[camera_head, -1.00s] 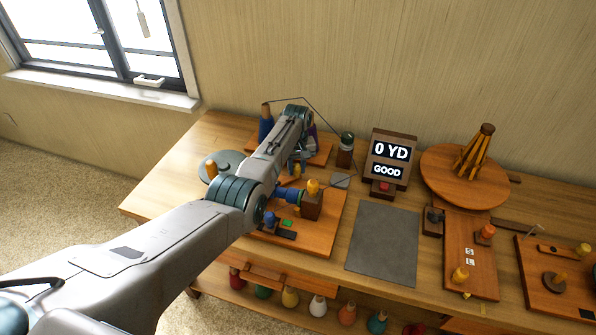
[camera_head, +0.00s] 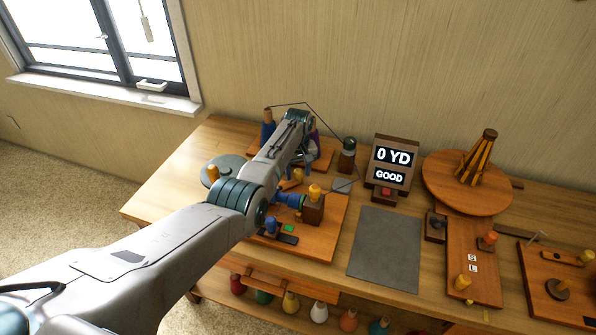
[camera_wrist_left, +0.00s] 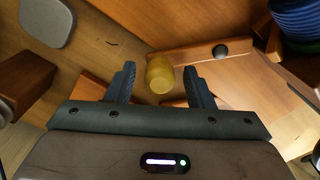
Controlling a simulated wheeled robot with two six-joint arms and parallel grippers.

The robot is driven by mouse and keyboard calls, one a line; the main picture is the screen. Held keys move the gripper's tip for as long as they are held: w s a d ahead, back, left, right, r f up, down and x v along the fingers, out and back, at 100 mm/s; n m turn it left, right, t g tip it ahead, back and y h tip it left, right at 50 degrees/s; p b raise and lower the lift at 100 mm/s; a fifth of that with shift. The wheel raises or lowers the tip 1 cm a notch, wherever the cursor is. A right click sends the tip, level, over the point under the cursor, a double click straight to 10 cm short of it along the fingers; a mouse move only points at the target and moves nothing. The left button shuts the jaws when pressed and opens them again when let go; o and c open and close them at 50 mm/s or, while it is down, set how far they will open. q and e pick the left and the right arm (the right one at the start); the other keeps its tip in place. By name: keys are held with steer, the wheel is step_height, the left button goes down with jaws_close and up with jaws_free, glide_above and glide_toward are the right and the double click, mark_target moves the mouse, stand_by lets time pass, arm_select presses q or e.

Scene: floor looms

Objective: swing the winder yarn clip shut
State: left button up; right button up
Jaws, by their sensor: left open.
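The yellow peg (camera_wrist_left: 160,74), apparently the winder yarn clip's handle, stands between my left gripper's (camera_wrist_left: 160,70) fingertips in the left wrist view. The jaws are open, with a finger on each side; I cannot tell whether either touches. A wooden bar with a dark round knob (camera_wrist_left: 220,51) lies beside the peg. In the head view, a yellow piece (camera_head: 297,175) shows just below my left gripper (camera_head: 300,165) over the winder board (camera_head: 325,243). My arm hides much of the winder, and how far the clip is swung is unclear. My right gripper is out of view.
A wooden block (camera_head: 313,209) with a yellow knob and a blue winder part (camera_head: 288,199) stand close to the gripper. A display box (camera_head: 391,162) reads "0 YD GOOD". A grey mat (camera_head: 385,250) lies bare to the right. A round wooden swift (camera_head: 465,182) stands farther right.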

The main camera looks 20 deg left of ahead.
mark_target(297, 169)
arm_select(q)
step_height(297, 169, up, 10)
steer(key=shift+f+b, duration=0.1)
steer(key=shift+b, duration=0.35)
steer(key=shift+r, duration=0.5)
steer(key=shift+a, duration=0.1)
